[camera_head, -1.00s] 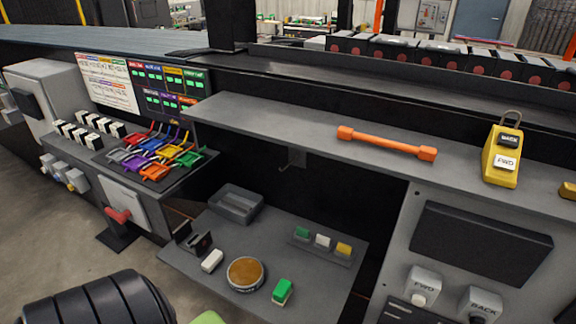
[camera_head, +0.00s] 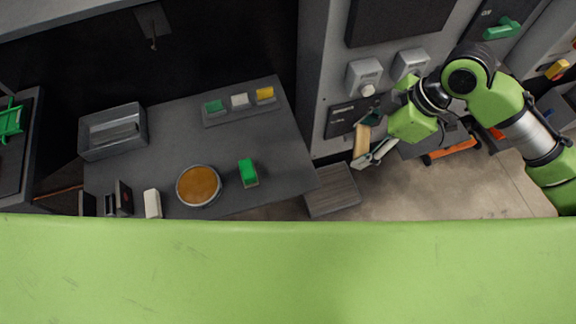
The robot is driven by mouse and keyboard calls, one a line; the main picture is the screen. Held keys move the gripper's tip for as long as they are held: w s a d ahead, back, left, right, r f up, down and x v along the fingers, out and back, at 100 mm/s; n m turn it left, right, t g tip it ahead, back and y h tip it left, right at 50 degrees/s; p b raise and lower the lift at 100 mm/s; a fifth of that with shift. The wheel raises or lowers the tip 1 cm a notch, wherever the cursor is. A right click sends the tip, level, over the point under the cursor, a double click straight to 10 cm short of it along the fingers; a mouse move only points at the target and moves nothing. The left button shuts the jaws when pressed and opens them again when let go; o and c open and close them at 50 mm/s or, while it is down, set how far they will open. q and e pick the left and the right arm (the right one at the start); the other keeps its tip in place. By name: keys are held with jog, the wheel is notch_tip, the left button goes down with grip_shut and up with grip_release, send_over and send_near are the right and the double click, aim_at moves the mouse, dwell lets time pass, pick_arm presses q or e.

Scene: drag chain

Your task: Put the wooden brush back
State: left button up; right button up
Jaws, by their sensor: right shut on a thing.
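My right gripper (camera_head: 373,138) hangs in front of the grey cabinet at the right of the head view. It is shut on the wooden brush (camera_head: 361,143), whose tan wooden part shows between the fingers. The brush is held in the air, and part of it is hidden by the gripper. My left gripper is not in view.
A grey shelf (camera_head: 208,127) holds a grey tray (camera_head: 113,131), a round tin with an orange-brown top (camera_head: 198,186), a green block (camera_head: 248,172), a white block (camera_head: 152,204) and a rack of small coloured blocks (camera_head: 241,108). Cabinet knobs (camera_head: 366,78) are close to my right gripper.

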aim_at(357, 133)
jog(key=r+n, duration=0.1)
jog(key=w+a+r+n+g, duration=0.1)
jog(key=n, duration=0.1)
jog(key=r+n+b, duration=0.1)
jog(key=r, duration=0.1)
jog(key=shift+w+a+g, duration=0.25)
jog(key=shift+w+g, duration=0.15)
jog(key=shift+n, duration=0.7)
jog(key=a+f, duration=0.2)
jog(key=a, duration=0.2)
jog(key=a+f+p, duration=0.1)
jog(key=a+f, duration=0.1)
jog(key=a, duration=0.2)
jog(key=s+a+f+p, duration=0.1)
jog(key=a+f, duration=0.1)
jog(key=a, duration=0.2)
jog(key=shift+s+a+f, duration=0.1)
jog(key=shift+a+f, duration=0.85)
jog(key=shift+f, duration=0.2)
notch_tip(357, 133, down, 4)
jog(key=shift+a+r+p, duration=0.15)
jog(key=shift+r+p, duration=0.1)
jog(key=shift+p, duration=0.5)
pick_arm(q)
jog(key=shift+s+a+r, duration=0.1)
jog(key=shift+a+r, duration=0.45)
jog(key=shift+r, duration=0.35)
pick_arm(e)
jog(key=o, duration=1.2)
jog(key=shift+c, duration=0.2)
